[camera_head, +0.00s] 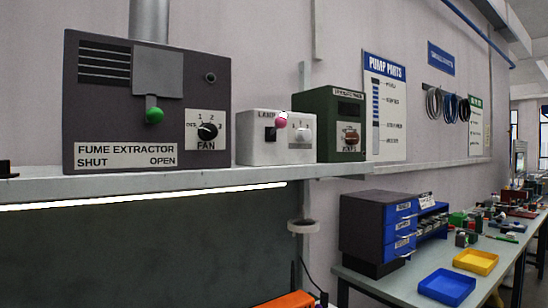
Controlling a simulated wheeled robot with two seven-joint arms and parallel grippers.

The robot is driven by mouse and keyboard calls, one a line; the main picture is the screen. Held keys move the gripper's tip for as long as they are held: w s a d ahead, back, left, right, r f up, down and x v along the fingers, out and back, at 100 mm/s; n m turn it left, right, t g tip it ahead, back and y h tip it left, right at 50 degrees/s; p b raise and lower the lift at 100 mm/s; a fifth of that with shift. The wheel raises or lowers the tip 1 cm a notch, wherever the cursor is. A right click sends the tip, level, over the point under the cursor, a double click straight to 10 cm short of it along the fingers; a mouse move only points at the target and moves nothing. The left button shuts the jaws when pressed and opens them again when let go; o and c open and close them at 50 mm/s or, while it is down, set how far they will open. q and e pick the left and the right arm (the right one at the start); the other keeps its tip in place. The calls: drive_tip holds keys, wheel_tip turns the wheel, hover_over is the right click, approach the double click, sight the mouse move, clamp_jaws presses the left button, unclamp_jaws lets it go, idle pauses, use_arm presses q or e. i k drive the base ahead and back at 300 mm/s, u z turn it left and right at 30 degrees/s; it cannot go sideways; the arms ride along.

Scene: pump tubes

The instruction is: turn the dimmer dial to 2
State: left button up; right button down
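The white lamp box (255,152) stands on the shelf, between the fume extractor and a green unit. Its front carries a pale round dial (303,135) on a light plate at the right. The dial's pointer and the marks around it are too small to read. A black switch (270,134) and a pink ball-shaped knob (281,121) sit to the left of the dial. The word LAMP shows at the box's upper left. Neither gripper is in view.
The fume extractor (105,120) has a green-tipped slider (154,115) and a black fan knob (208,131). The green unit (327,105) has a brown knob (350,137). The shelf edge (130,186) runs below. A workbench with blue (447,287) and yellow trays (476,261) stands right.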

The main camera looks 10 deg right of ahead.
sight(303, 135)
drive_tip(key=k, duration=0.5)
drive_tip(key=z, duration=1.8)
drive_tip(key=i, duration=1.4)
drive_tip(key=u, duration=2.35)
